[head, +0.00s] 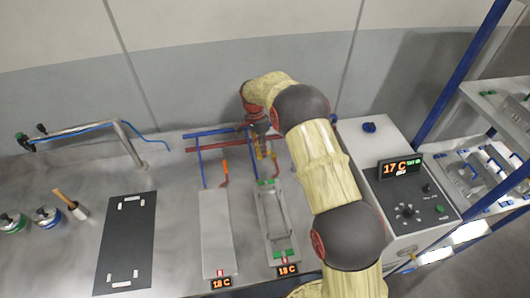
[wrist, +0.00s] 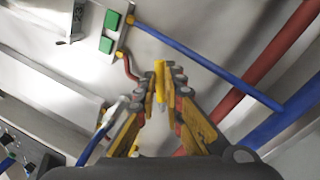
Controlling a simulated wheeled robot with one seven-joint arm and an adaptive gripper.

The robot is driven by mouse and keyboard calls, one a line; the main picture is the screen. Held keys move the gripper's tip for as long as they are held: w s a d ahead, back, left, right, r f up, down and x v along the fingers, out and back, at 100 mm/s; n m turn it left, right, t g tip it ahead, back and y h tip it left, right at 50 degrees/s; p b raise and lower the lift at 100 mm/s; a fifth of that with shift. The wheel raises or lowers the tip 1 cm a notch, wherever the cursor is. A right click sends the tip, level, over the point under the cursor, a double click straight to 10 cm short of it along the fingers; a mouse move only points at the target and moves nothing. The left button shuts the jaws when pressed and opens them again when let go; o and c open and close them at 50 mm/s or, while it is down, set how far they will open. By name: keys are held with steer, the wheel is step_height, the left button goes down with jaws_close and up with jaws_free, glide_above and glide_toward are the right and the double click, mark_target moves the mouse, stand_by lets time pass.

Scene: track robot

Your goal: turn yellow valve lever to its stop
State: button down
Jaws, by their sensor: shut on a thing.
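The yellow valve lever (wrist: 159,76) stands between my fingertips in the wrist view, beside a short red pipe bend (wrist: 130,68). My gripper (wrist: 164,88) is shut on the lever, with its yellow-and-grey fingers on both sides of it. In the head view my gripper (head: 262,150) is small, at the red and blue pipes behind the right-hand plate, and my arm partly covers it. The lever's lower end and pivot are hidden by the fingers.
An orange lever (head: 225,168) stands behind the left grey plate (head: 214,235). The framed plate (head: 266,218) with green blocks lies to its right. A control box (head: 430,212) reading 17 C stands at the right. A black mat (head: 126,242) lies left. Blue pipe (wrist: 210,65) runs close by.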

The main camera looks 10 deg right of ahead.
steer(key=shift+w+a+m+y+p, duration=0.1)
steer(key=shift+w+m+y+p, duration=0.1)
steer(key=shift+w+m, duration=0.45)
steer(key=shift+w+a+m+y+p, duration=0.1)
steer(key=shift+w+m+y+p, duration=0.15)
steer(key=shift+m, duration=0.75)
steer(key=shift+w+m+y+p, duration=0.15)
steer(key=shift+w+m, duration=0.35)
steer(key=shift+m, duration=0.35)
steer(key=c, duration=1.9)
jaws_free()
steer(key=shift+r, duration=0.1)
step_height(320, 180, up, 12)
steer(key=w, duration=0.2)
steer(key=shift+w+f, duration=0.2)
steer(key=shift+f, duration=0.05)
